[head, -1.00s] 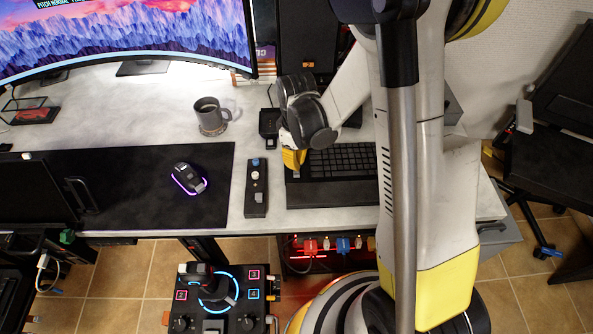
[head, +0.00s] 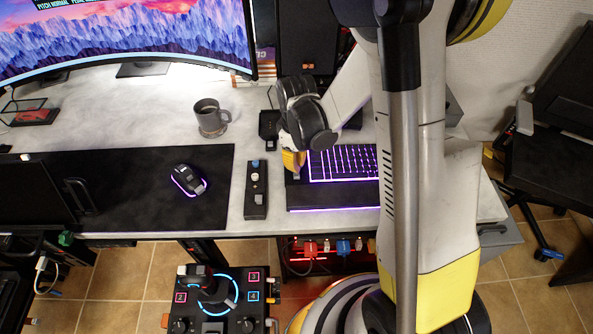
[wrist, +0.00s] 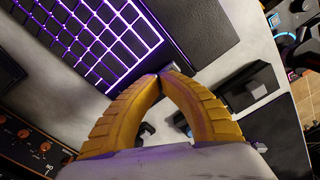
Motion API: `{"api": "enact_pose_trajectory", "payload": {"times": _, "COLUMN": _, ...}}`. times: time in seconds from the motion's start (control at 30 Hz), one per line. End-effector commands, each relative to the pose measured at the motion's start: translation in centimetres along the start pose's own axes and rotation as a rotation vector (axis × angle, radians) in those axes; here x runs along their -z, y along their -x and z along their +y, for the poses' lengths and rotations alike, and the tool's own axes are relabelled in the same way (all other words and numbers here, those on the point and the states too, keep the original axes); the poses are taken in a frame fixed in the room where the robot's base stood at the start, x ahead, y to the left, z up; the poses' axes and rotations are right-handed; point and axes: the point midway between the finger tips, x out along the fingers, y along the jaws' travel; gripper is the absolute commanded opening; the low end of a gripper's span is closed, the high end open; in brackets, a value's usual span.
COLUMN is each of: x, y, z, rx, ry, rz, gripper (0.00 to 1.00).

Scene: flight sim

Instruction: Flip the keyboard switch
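The black keyboard (head: 340,165) lies on the desk, its key grid outlined in purple light with a purple strip along its front edge. Its lit keys (wrist: 95,40) fill the upper left of the wrist view. My gripper (head: 293,168) points down at the keyboard's left end. In the wrist view, the yellow fingertips of my gripper (wrist: 165,72) meet, with nothing visible held between them. My fingers hide part of the keyboard's left end, so the switch's position is unclear.
A narrow black control box (head: 256,190) stands left of the keyboard. A mouse (head: 188,180) lies on a dark mat (head: 130,205), with a mug (head: 211,118) behind. A joystick panel (head: 215,300) stands in front of the desk. Bare desk surrounds the mug.

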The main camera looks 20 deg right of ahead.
Motion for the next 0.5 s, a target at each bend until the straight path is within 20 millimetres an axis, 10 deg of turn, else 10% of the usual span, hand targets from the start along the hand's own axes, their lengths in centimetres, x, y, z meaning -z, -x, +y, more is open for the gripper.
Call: {"api": "enact_pose_trajectory", "payload": {"times": 0.5, "x": 0.0, "y": 5.0, "z": 0.0, "rx": 0.0, "ry": 0.0, "rz": 0.0, "gripper": 0.0}}
